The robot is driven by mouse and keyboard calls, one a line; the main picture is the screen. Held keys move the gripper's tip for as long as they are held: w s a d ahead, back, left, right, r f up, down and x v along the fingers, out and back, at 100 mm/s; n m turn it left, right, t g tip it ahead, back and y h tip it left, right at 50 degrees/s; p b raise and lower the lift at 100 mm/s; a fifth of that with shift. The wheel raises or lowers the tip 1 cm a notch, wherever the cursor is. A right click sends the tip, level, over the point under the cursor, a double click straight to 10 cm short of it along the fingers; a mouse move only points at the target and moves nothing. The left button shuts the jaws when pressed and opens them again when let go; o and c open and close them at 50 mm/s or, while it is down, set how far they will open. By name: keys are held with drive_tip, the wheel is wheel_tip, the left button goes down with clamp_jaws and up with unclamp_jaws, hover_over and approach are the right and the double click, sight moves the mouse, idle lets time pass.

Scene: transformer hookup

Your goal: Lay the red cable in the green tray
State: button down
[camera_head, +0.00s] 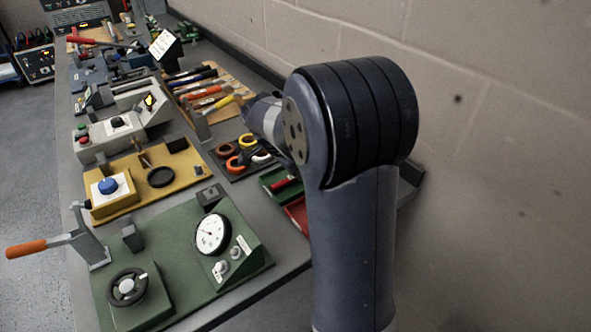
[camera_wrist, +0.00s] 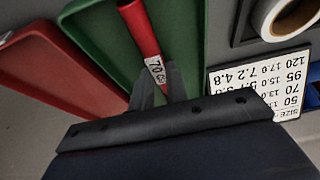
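The red cable (camera_wrist: 139,32) shows in the wrist view as a straight red length with a white label reading 70. It lies over the green tray (camera_wrist: 98,39), and its lower end reaches between the tips of my gripper (camera_wrist: 160,86). The two grey fingertips sit close on either side of the cable; whether they press on it I cannot tell. In the head view a short piece of the red cable (camera_head: 285,183) shows at the green tray (camera_head: 268,174). My own arm hides my gripper and part of the tray there.
A red tray (camera_wrist: 50,65) lies beside the green one. A white size chart (camera_wrist: 257,82) and a roll of tape (camera_wrist: 285,15) are on the other side. In the head view, tape rolls (camera_head: 245,157), a tool board and a green gauge panel (camera_head: 190,270) crowd the bench by the wall.

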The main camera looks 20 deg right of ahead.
drive_tip(key=c, duration=1.3)
unclamp_jaws()
drive_tip(key=shift+r+p, duration=2.3)
drive_tip(key=shift+r, duration=1.3)
drive_tip(key=shift+f, duration=0.2)
drive_tip(key=shift+f+b, duration=2.3)
drive_tip(key=shift+f, duration=1.15)
drive_tip(key=shift+r, duration=0.1)
drive_tip(key=shift+r, duration=0.1)
